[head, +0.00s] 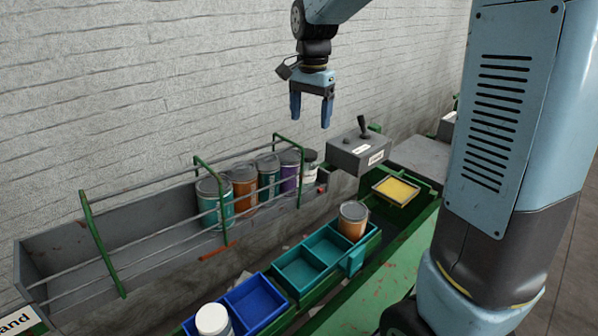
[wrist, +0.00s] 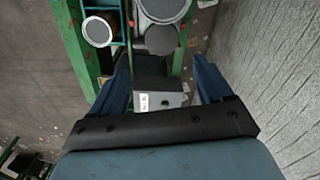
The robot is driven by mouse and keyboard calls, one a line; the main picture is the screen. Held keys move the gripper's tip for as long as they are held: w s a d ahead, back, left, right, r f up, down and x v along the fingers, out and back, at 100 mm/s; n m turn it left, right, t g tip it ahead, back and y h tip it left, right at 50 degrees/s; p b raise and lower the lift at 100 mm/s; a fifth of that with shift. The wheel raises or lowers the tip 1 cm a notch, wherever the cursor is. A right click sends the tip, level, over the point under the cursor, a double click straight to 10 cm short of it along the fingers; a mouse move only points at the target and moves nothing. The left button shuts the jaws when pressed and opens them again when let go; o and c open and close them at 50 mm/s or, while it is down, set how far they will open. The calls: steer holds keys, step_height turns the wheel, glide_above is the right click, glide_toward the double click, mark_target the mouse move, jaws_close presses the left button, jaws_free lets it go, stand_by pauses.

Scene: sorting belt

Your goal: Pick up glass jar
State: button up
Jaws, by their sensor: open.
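No jar is plainly of clear glass. A small pale jar with a dark band (head: 310,160) stands at the right end of the row in the grey trough, partly behind a green rail. A white jar (head: 213,320) stands in the blue tray at the bottom edge, cut off by the frame. My gripper (head: 312,112) is open and empty, pointing down, well above the right end of the trough. In the wrist view, the fingers (wrist: 160,78) are apart, and a small dark round lid (wrist: 161,40) shows beyond them.
Several coloured cans, including a purple one (head: 290,172), fill the trough's right part. An orange can (head: 353,222) stands in the teal tray (head: 298,272). A grey control box (head: 357,152) with a joystick stands right of the trough. Rails cross the trough; its left part is empty.

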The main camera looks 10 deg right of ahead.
mark_target(307, 153)
step_height(307, 153, down, 8)
steer(key=shift+w+a+f, duration=0.1)
steer(key=shift+f, duration=0.15)
steer(key=shift+a+f, duration=0.15)
steer(key=shift+f, duration=1.15)
steer(key=shift+a+f, duration=0.1)
steer(key=shift+f, duration=1.2)
steer(key=c, duration=0.8)
steer(key=shift+c, duration=0.3)
steer(key=shift+r, duration=0.1)
